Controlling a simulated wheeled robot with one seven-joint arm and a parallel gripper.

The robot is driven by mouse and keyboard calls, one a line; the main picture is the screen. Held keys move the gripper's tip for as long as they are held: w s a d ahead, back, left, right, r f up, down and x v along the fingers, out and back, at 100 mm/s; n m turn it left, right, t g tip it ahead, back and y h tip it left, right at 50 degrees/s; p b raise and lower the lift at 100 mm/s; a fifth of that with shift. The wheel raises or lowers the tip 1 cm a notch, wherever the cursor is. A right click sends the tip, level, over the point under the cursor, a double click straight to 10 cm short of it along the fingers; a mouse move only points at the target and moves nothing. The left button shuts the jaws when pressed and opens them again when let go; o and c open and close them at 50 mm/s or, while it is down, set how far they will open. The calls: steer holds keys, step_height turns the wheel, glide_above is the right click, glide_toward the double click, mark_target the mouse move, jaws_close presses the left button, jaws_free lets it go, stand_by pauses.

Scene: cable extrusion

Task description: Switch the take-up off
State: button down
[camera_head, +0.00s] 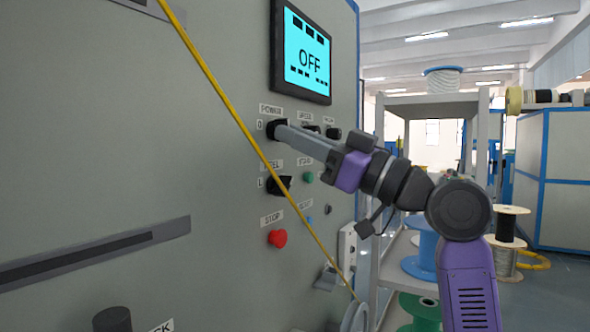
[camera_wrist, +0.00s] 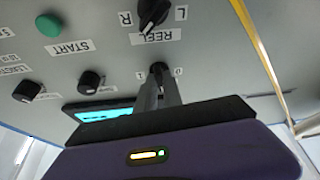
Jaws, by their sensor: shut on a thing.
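The take-up's grey panel (camera_head: 215,180) fills the left of the head view. Its black POWER knob (camera_head: 271,127) is at upper middle, beside a "0" mark. My gripper (camera_head: 283,132) reaches in from the right and is shut on this knob. In the wrist view the knob (camera_wrist: 158,70) sits at the fingertips (camera_wrist: 160,84), between the "1" and "0" marks; the fingers partly hide it, and its exact angle is hard to tell. The screen (camera_head: 305,55) above is lit cyan and reads "OFF".
Below are the black REEL knob (camera_head: 279,185), green START button (camera_head: 309,177) and red STOP button (camera_head: 278,239). Two small knobs sit right of POWER. A yellow cable (camera_head: 225,95) runs diagonally before the panel. A shelf with spools (camera_head: 423,255) stands at right.

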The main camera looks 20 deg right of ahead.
steer(key=shift+w+d+r+n+g+y+b, duration=0.1)
steer(key=shift+n+g+y+b, duration=0.5)
steer(key=shift+n, duration=1.1)
steer(key=shift+w+d+n+g+y+b, duration=0.1)
steer(key=shift+n+g+y+b, duration=0.25)
steer(key=shift+n+g+b, duration=0.95)
steer(key=shift+d+r+n+g+y+b, duration=0.1)
steer(key=shift+n+g+y+b, duration=0.25)
steer(key=shift+n, duration=1.75)
steer(key=c, duration=1.5)
jaws_free()
steer(key=shift+v, duration=3.9)
steer(key=shift+f, duration=0.1)
